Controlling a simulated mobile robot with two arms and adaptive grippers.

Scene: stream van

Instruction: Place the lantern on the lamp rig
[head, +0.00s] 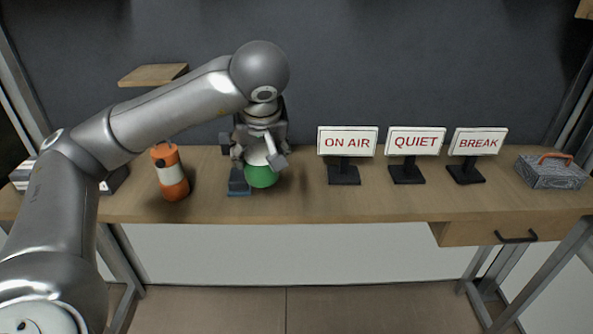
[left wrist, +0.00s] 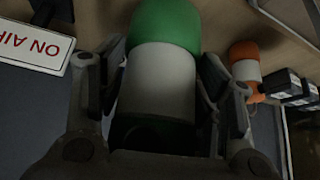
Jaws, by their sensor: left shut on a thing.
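A green lantern with a white band (head: 261,177) is in my left gripper (head: 262,158), above or on the wooden counter. I cannot tell whether its base touches. In the left wrist view the lantern (left wrist: 160,80) sits between both fingers (left wrist: 165,95), which close on its sides. An orange lantern with a white band (head: 172,174) stands upright on the counter to the left; it also shows in the left wrist view (left wrist: 245,68). A dark stand with a bluish base (head: 238,184) is partly hidden beside the green lantern; I cannot tell whether it is the lamp rig. My right gripper is out of view.
Signs reading ON AIR (head: 348,141), QUIET (head: 415,141) and BREAK (head: 478,142) stand to the right on the counter (head: 310,205). A grey box with an orange handle (head: 552,172) is at the far right. A small wooden shelf (head: 152,75) hangs at the upper left.

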